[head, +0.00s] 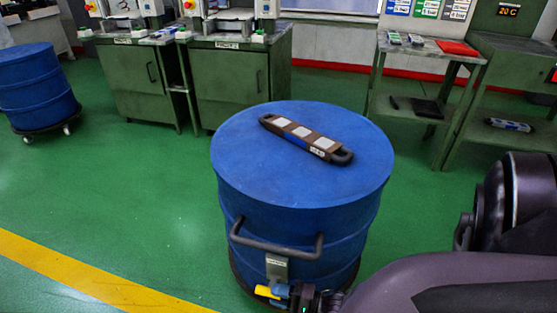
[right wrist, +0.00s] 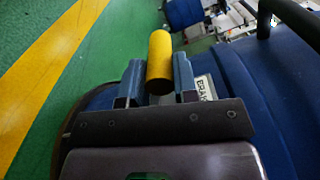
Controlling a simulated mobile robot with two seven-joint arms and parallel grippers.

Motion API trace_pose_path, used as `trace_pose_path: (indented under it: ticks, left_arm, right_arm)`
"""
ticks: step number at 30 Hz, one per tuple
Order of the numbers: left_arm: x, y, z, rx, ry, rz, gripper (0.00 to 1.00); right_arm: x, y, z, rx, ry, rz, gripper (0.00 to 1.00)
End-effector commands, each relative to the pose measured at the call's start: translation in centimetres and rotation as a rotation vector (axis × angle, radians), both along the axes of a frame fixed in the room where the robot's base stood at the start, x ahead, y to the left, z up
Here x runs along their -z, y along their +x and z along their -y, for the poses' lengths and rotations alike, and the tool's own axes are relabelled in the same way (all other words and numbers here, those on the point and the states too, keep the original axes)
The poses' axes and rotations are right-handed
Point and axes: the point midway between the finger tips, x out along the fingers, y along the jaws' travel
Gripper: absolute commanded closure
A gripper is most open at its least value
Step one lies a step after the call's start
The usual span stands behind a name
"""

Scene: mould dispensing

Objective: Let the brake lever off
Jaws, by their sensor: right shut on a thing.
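The brake lever is a yellow round bar (head: 264,292) low on the front of the blue drum (head: 256,218). It also shows in the right wrist view (right wrist: 160,52), sticking out between the two blue fingers. My right gripper (head: 281,291) is shut on the lever, one finger on each side of it. It also shows in the right wrist view (right wrist: 158,86). A small metal plate (head: 277,268) sits just above the lever; its lettering is partly hidden in the right wrist view. The lever's base is hidden by the gripper. My left gripper is in neither view.
A dark bar handle (head: 275,246) crosses the drum's front above the lever. A brown and blue bar with white squares (head: 303,133) lies on the lid. Green cabinets (head: 228,85) and a shelf table (head: 420,100) stand behind. Another drum (head: 38,85) is far left. The left floor is clear.

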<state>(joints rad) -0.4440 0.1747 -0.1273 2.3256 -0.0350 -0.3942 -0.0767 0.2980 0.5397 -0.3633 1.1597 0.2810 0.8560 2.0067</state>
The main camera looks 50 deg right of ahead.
Motion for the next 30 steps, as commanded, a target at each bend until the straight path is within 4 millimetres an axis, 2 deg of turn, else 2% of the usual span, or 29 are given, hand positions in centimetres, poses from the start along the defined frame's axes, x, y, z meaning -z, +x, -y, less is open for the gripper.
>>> trace_pose_path:
  ticks: [14,15,19,30]
  left_arm:
    - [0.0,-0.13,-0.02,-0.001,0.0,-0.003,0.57]
    - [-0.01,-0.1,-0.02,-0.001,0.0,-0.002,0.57]
    - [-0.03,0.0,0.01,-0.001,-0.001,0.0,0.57]
    - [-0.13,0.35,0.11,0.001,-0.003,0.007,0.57]
  right_arm:
    - [-0.35,0.22,0.48,0.005,-0.006,0.008,1.0]
    - [-0.36,0.23,0.48,0.005,-0.007,0.009,0.67]
    - [-0.31,0.21,0.4,0.004,-0.006,0.007,0.47]
    - [-0.21,-0.35,0.49,0.002,-0.004,0.003,0.47]
